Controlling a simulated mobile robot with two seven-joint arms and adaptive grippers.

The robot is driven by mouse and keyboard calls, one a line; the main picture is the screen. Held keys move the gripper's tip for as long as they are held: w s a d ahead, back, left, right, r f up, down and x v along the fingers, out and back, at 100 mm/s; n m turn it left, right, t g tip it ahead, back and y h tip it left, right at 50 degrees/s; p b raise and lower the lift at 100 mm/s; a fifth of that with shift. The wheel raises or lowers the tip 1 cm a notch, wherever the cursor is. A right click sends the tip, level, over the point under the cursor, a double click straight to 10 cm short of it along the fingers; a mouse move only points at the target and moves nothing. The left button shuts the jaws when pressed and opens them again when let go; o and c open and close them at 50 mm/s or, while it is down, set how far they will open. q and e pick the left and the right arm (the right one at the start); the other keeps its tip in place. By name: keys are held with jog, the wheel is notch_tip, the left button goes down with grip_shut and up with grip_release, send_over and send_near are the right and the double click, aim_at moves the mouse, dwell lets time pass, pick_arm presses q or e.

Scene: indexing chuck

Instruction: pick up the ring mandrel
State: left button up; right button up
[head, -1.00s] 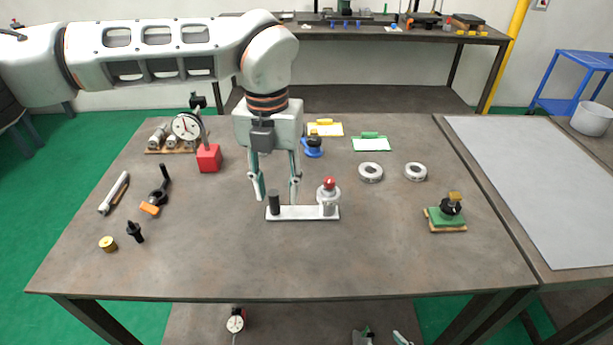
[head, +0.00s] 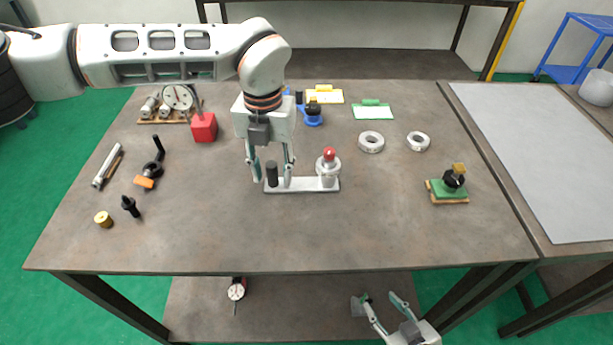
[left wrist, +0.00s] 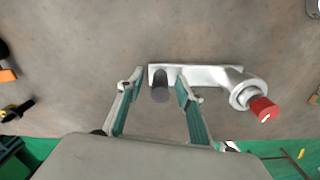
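A light-grey base plate (head: 305,186) lies on the table. A dark upright post (head: 272,170) stands at its left end, and a grey stepped cylinder with a red knob (head: 329,155) at its right end. The dark post is the likely ring mandrel, though no label confirms it. My left gripper (head: 272,183) points down with its fingers open on either side of the post. In the left wrist view the post (left wrist: 160,92) stands between the open fingers (left wrist: 160,78), with a gap visible on both sides. My right gripper (head: 378,297) is open and empty, low in front of the table.
A red block (head: 203,127) with a dial gauge (head: 178,97) stands behind to the left. Two metal rings (head: 371,142) (head: 418,141) lie to the right, and a green-based fixture (head: 448,190) near the right edge.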

pick_arm(q)
jog(key=c, duration=1)
grip_shut()
jog(key=shift+r, duration=0.1)
notch_tip(320, 180, up, 20)
jog(key=shift+p, duration=0.3)
